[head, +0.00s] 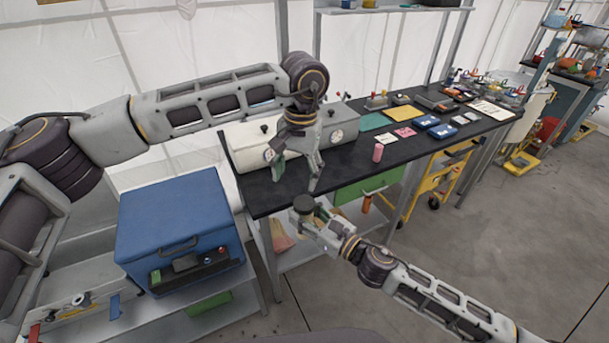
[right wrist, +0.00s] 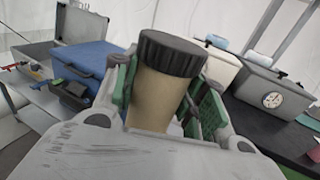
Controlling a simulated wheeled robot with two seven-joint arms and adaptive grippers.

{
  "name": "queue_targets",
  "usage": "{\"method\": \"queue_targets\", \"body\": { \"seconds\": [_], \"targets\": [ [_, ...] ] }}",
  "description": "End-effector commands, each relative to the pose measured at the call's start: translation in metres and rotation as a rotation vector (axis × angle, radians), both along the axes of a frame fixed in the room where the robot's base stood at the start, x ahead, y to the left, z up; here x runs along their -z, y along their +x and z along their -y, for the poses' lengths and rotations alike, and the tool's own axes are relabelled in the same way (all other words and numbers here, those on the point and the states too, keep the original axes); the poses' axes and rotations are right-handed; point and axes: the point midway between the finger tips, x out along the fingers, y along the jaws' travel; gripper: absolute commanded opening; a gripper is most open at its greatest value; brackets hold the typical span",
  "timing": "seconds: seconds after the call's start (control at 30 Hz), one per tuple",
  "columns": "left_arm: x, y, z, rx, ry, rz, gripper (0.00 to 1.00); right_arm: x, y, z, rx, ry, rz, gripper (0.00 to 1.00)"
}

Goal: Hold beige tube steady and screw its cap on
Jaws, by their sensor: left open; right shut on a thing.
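The beige tube (right wrist: 155,98) stands upright, slightly tilted, between the green-padded fingers of my right gripper (right wrist: 165,105), which is shut on it. The black ribbed cap (right wrist: 172,52) sits on top of the tube; I cannot tell how tightly it is seated. In the head view the cap (head: 303,203) shows as a dark disc at the end of my right arm, in front of the bench edge, with the tube mostly hidden. My left gripper (head: 297,176) is open and empty, pointing down just above and behind the cap, apart from it.
The black bench (head: 350,160) carries beige and grey boxes at its left end, a pink cylinder (head: 377,152) and several small items farther right. A blue case (head: 178,228) stands on a lower table at left. The floor (head: 480,230) at right is clear.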

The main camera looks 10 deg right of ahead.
Motion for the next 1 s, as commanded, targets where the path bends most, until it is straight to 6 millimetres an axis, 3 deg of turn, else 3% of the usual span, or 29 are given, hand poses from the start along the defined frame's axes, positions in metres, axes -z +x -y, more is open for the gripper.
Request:
{"method": "queue_targets", "body": {
  "seconds": [1.0],
  "targets": [
    [0.001, -0.0053, 0.0047, -0.797, -0.028, 0.046, 0.66, -0.0009, 0.0002, -0.0001, 0.0, 0.001, 0.001, 0.0]
  ]
}}
